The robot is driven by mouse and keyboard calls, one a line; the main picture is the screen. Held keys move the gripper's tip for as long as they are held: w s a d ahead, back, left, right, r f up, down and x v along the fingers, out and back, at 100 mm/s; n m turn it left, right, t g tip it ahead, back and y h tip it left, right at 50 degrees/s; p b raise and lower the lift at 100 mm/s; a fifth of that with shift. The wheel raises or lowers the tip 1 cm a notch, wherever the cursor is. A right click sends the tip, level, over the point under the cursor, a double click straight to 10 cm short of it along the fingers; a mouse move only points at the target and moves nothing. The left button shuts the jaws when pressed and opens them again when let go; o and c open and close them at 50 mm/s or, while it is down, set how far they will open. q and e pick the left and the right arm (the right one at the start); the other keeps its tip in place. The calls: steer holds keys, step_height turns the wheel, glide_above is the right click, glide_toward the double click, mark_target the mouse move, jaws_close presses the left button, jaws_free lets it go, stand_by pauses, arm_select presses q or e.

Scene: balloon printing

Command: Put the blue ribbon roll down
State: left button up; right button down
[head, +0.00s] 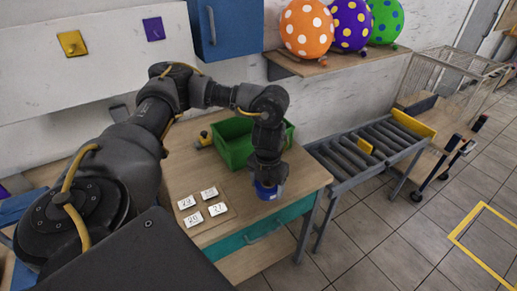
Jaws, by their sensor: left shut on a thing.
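The blue ribbon roll (266,191) is low over the right part of the wooden table (305,178), near its front edge. My left gripper (267,180) points down and is shut on the roll. The gripper and wrist hide the roll's upper part. I cannot tell whether the roll touches the table top. My right gripper is not in the head view.
A green crate (232,146) stands just behind my left gripper. White number cards (209,193) lie to its left. A roller conveyor (365,150) stands to the right of the table. Dotted balloons (306,28) sit on a wall shelf (340,62). Bare table top shows right of the roll.

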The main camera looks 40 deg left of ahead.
arm_select(q)
steer(key=w+a+f, duration=0.1)
steer(key=a+f, duration=0.1)
steer(key=w+a+f, duration=0.2)
steer(key=w+a+f+b, duration=0.1)
steer(key=w+a+f, duration=0.1)
steer(key=f, duration=0.1)
steer(key=shift+w+a+f, duration=0.1)
steer(key=shift+f, duration=0.8)
steer(key=shift+w+a+f, duration=0.1)
steer(key=shift+f, duration=0.8)
steer(key=shift+r, duration=0.1)
steer(key=shift+d+f, duration=0.1)
steer(key=shift+f, duration=0.15)
steer(key=o, duration=1)
